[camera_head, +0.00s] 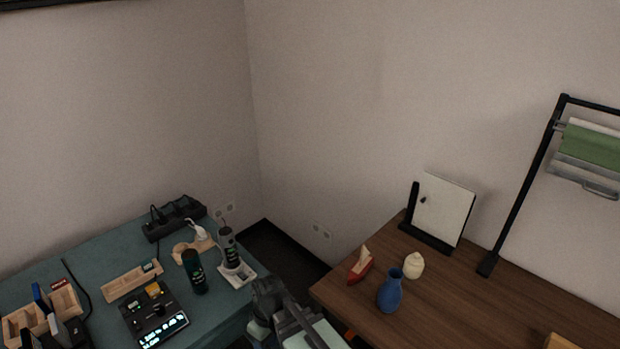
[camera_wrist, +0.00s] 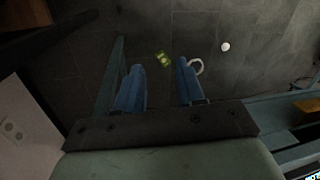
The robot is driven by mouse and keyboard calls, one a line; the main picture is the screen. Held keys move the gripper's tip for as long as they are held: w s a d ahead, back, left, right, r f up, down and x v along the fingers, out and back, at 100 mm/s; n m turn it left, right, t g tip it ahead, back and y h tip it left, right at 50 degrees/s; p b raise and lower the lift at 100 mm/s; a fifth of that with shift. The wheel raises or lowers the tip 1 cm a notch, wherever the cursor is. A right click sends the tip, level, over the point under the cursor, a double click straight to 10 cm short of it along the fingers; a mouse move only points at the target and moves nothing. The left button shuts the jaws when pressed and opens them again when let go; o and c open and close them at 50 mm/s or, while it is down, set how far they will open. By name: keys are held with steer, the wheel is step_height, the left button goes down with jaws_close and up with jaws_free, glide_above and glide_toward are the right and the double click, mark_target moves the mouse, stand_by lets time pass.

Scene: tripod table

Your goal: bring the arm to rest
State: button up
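My gripper (camera_wrist: 160,68) shows in the wrist view with its two blue fingers apart and nothing between them. It points down over a dark tiled floor (camera_wrist: 85,70). In the head view my arm shows at the bottom middle, in the gap between the two tables; its fingers cannot be made out there.
A teal table (camera_head: 100,250) at left holds a power strip (camera_head: 174,217), a dark green can (camera_head: 194,271) and a wooden organizer (camera_head: 65,300). A brown table (camera_head: 480,300) at right holds a blue vase (camera_head: 390,291). A small green-yellow item (camera_wrist: 163,59) lies on the floor.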

steer(key=s+d+f+m+g+h, duration=0.1)
steer(key=s+d+f+m, duration=0.2)
steer(key=d+f, duration=0.6)
steer(key=s+d+f+m+g+h, duration=0.15)
steer(key=d+f+m, duration=0.25)
steer(key=d+f, duration=0.55)
steer(key=s+d+f+m+g, duration=0.1)
steer(key=s+d+f+m, duration=0.1)
steer(key=s+d, duration=0.3)
steer(key=s+d+f+m+g+y, duration=0.1)
steer(key=s+d+f, duration=0.3)
steer(key=s, duration=0.7)
steer(key=shift+s+d+f+m, duration=0.2)
steer(key=shift+d+f+m, duration=0.25)
steer(key=shift+d, duration=0.4)
